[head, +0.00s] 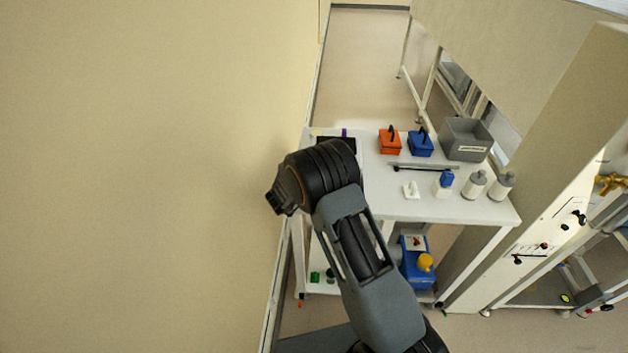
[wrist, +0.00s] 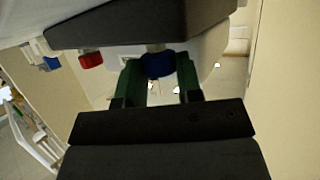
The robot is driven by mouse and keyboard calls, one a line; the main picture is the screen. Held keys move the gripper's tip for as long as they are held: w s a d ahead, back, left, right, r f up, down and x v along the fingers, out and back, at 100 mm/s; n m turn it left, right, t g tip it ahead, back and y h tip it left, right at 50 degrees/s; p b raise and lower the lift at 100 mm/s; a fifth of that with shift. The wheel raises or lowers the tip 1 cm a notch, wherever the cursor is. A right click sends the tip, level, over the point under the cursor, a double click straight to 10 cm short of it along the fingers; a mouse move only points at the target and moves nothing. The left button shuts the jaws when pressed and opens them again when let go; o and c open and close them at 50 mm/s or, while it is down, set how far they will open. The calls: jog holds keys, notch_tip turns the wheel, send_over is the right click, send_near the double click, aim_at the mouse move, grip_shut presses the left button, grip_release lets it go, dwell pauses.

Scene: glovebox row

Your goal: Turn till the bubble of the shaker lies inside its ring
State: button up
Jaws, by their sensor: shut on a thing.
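The shaker is the dark slab-like body (wrist: 150,22) across the top of the wrist view. A blue knob (wrist: 158,65) and a red knob (wrist: 91,60) show at its lower edge. My gripper (wrist: 159,70) has its green fingers on either side of the blue knob and is shut on it. In the head view a dark piece (head: 322,140), seemingly the shaker, shows on the white bench behind my arm, mostly covered. My gripper is hidden there. The bubble and its ring do not show in either view.
The white bench (head: 470,209) also holds an orange box (head: 390,146), a blue box (head: 420,149), a grey bin (head: 466,147), a dark rod and several bottles. A beige wall (head: 150,180) stands close on the left. A blue-and-yellow item (head: 412,270) is below.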

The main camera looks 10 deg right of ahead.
dwell(0.5)
jog(key=o, duration=0.9)
jog(key=shift+o, duration=0.2)
jog(key=shift+a, duration=0.1)
jog(key=b+v, duration=0.2)
jog(key=v, duration=1.1)
jog(key=shift+a, duration=0.35)
jog(key=shift+r, duration=0.2)
notch_tip(320, 180, up, 14)
jog(key=n+t+y, duration=0.3)
jog(key=n+y, duration=0.3)
jog(key=y, duration=0.5)
jog(key=s+d+n+g, duration=0.1)
jog(key=s+d+g, duration=0.1)
jog(key=s, duration=0.5)
jog(key=s+d+f+n+g, duration=0.1)
jog(key=s+d+g, duration=0.2)
jog(key=s+d, duration=0.2)
jog(key=s+d+n+g+h, duration=0.1)
jog(key=s+d+g, duration=0.1)
jog(key=s, duration=0.9)
jog(key=shift+d+f+g, duration=0.2)
jog(key=shift+d+g, duration=0.1)
jog(key=shift+d, duration=0.4)
